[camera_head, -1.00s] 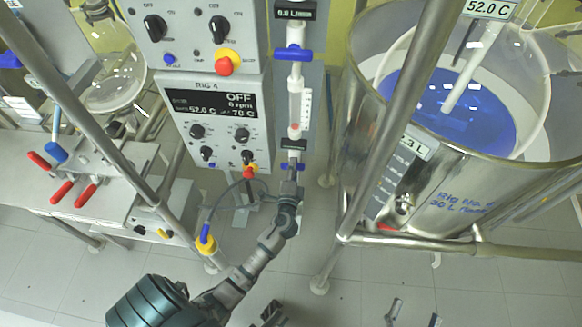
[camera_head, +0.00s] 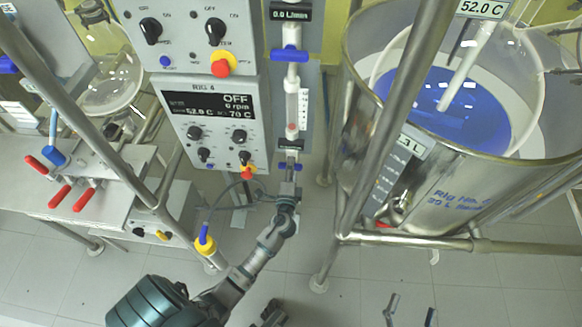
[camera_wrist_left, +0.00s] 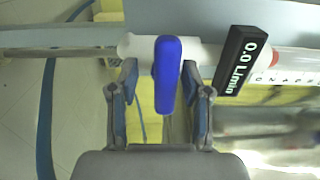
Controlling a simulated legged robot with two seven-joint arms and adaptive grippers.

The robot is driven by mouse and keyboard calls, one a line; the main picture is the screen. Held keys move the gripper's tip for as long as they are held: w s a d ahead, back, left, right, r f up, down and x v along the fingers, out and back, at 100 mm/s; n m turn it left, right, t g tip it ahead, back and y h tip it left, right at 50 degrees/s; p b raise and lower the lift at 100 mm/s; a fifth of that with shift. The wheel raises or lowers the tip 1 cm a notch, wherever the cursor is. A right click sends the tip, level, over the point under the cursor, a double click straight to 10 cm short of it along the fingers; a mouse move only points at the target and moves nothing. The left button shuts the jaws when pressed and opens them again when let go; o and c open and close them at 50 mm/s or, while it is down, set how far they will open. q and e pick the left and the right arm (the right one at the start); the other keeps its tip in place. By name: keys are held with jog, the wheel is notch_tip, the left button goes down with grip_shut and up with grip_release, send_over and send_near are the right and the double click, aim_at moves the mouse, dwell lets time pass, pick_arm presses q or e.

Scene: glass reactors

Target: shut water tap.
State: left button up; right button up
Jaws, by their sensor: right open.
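The lower blue tap handle (camera_head: 284,166) sits on the vertical pipe, below a small black display (camera_head: 290,146). In the left wrist view the blue handle (camera_wrist_left: 167,75) lies crosswise to the white pipe (camera_wrist_left: 138,46), and the display (camera_wrist_left: 242,62) beside it reads 0.0 L/min. My left gripper (camera_head: 290,181) is at this handle. In the left wrist view its fingers (camera_wrist_left: 162,105) stand apart on either side of the handle, with gaps visible. An upper blue tap handle (camera_head: 289,55) is also crosswise to the pipe. My right gripper (camera_head: 410,312) is open and empty at the bottom edge.
The control panel (camera_head: 214,121) with knobs stands left of the pipe. A steel vessel (camera_head: 440,190) with blue liquid is at right, behind metal frame poles (camera_head: 385,130). A bench (camera_head: 75,185) with red-handled valves is at left. Floor between is clear.

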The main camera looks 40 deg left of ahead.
pick_arm(q)
jog(key=shift+r, duration=0.1)
jog(key=shift+s+d, duration=0.2)
jog(key=shift+s, duration=0.15)
jog(key=v, duration=1.1)
